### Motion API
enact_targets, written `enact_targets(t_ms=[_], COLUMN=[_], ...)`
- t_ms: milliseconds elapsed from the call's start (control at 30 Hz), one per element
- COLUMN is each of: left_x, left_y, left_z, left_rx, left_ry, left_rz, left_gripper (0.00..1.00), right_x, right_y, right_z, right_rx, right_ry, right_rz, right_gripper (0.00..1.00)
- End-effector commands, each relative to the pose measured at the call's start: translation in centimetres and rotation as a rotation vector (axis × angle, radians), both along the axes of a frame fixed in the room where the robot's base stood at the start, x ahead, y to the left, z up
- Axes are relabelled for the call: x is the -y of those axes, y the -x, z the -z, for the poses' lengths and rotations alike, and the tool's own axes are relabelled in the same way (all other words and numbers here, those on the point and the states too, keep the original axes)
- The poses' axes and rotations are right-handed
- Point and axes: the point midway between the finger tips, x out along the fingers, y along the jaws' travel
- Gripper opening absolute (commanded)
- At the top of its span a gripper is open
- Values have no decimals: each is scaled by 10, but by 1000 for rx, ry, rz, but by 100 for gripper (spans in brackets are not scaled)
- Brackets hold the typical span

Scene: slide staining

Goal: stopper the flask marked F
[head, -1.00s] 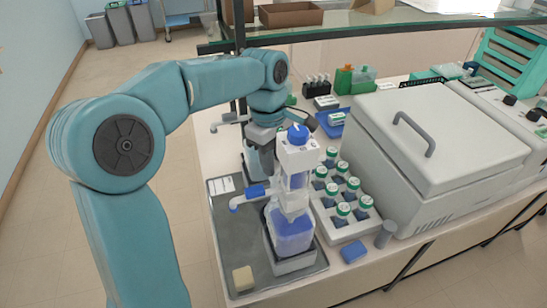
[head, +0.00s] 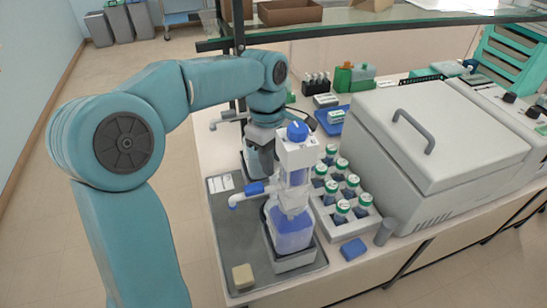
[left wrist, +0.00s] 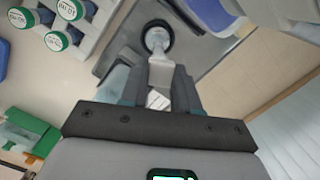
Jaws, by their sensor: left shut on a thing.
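My left gripper (head: 259,172) points down behind the blue-capped dispenser bottle, which partly hides it in the head view. In the left wrist view its fingers (left wrist: 160,88) are shut on a pale grey piece (left wrist: 161,72), perhaps the stopper. Beyond the fingertips, a small round translucent shape (left wrist: 157,38) shows inside a dark ring (left wrist: 147,27). I cannot tell whether it is part of the held piece or a flask neck below. No F mark can be read in either view. My right gripper is not in view.
The dispenser bottle (head: 292,226) stands on the grey tray (head: 225,240). A white rack (head: 347,233) of several green-capped bottles stands to its right, beside a large grey lidded instrument (head: 430,150). A blue block (head: 353,250) and cream block (head: 243,277) lie near the front edge.

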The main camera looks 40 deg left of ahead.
Motion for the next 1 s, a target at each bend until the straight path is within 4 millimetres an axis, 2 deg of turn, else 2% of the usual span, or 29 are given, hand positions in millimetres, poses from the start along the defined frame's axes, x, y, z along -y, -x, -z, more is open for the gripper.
enact_targets(t_ms=[200, 233, 300, 333, 533, 600, 1000], left_x=[0, 0, 0, 0, 0, 0, 0], left_y=[0, 0, 0, 0, 0, 0, 0], left_z=[0, 0, 0, 0, 0, 0, -4], left_rx=[0, 0, 0, 0, 0, 0, 0], left_ry=[0, 0, 0, 0, 0, 0, 0], left_rz=[0, 0, 0, 0, 0, 0, 0], left_gripper=[2, 33, 56, 60, 60, 81, 81], right_x=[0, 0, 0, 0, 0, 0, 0], right_y=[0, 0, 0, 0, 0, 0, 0], right_z=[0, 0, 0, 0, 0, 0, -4], right_rx=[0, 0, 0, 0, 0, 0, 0], right_ry=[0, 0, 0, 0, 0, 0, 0], right_rz=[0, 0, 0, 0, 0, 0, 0], right_gripper=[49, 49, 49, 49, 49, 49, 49])
